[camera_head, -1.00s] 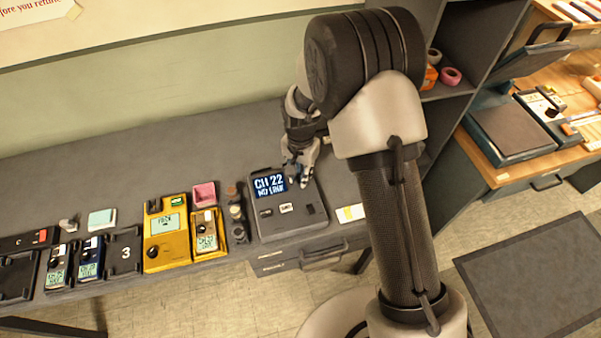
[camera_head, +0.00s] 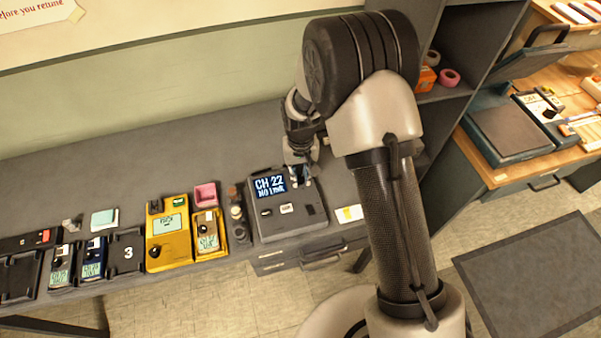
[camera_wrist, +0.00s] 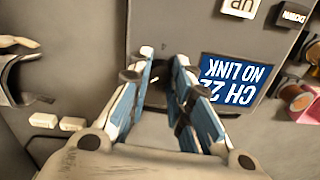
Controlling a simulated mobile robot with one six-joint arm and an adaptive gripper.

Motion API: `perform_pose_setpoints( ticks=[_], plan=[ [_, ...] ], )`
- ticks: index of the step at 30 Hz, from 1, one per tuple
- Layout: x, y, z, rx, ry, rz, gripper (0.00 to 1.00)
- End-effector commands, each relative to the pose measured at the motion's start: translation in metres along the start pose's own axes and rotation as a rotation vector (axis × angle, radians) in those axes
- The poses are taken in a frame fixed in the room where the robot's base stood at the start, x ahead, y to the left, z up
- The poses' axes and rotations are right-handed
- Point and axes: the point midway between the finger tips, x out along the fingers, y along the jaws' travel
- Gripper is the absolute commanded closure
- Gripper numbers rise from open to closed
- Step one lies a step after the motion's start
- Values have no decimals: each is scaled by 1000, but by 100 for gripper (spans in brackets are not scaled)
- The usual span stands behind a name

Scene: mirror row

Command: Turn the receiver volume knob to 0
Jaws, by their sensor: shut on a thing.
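The receiver (camera_head: 296,220) is a dark grey box on the bench with a lit blue screen (camera_head: 270,186) reading "CH 22 NO LINK". The screen shows upside down in the wrist view (camera_wrist: 233,80). My gripper (camera_head: 300,182) points down at the receiver's upper right, beside the screen. In the wrist view, its blue-and-white fingers (camera_wrist: 165,75) are closed in around a small dark knob (camera_wrist: 158,90) on the receiver's face. The knob is mostly hidden between the fingers, and its setting cannot be read.
UP (camera_wrist: 241,6) and DOWN (camera_wrist: 292,15) buttons sit on the receiver's face. Left of the receiver are small round items (camera_head: 236,212) and a yellow device (camera_head: 167,235). A white-and-yellow card (camera_head: 349,213) lies at right. The bench behind is clear.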

Motion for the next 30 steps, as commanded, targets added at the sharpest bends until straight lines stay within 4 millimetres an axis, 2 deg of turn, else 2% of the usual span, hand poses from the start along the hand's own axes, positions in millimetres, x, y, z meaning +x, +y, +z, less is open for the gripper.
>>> perform_pose_setpoints(
  ticks=[18, 30],
  plan=[
    [0, 0, 0, -575, -1, 0, 100],
    [0, 0, 0, -824, 0, 0, 100]
  ],
)
